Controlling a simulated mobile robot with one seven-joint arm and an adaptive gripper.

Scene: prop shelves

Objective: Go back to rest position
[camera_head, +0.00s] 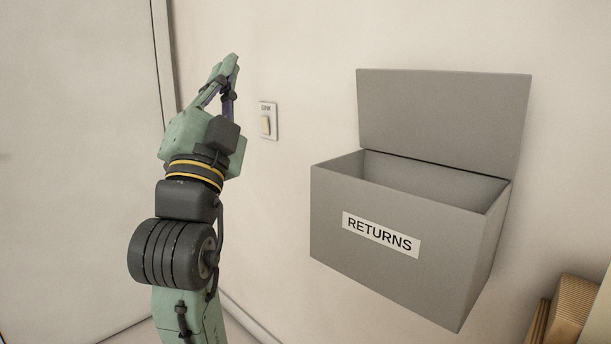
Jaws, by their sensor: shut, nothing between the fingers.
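My gripper (231,66) is at the upper end of my raised green and black arm, left of centre in the head view. Its fingers point up and are shut, with nothing seen between them. It is in front of the pale wall, to the left of a small wall switch (268,121) labelled "SINK". I cannot tell how far the fingertips are from the wall.
A grey box (335,228) labelled "RETURNS" is on the wall at right, its lid (445,115) raised. Its visible interior looks empty. A pale door or panel (75,150) is at left. Brown ribbed objects (572,310) are at the lower right.

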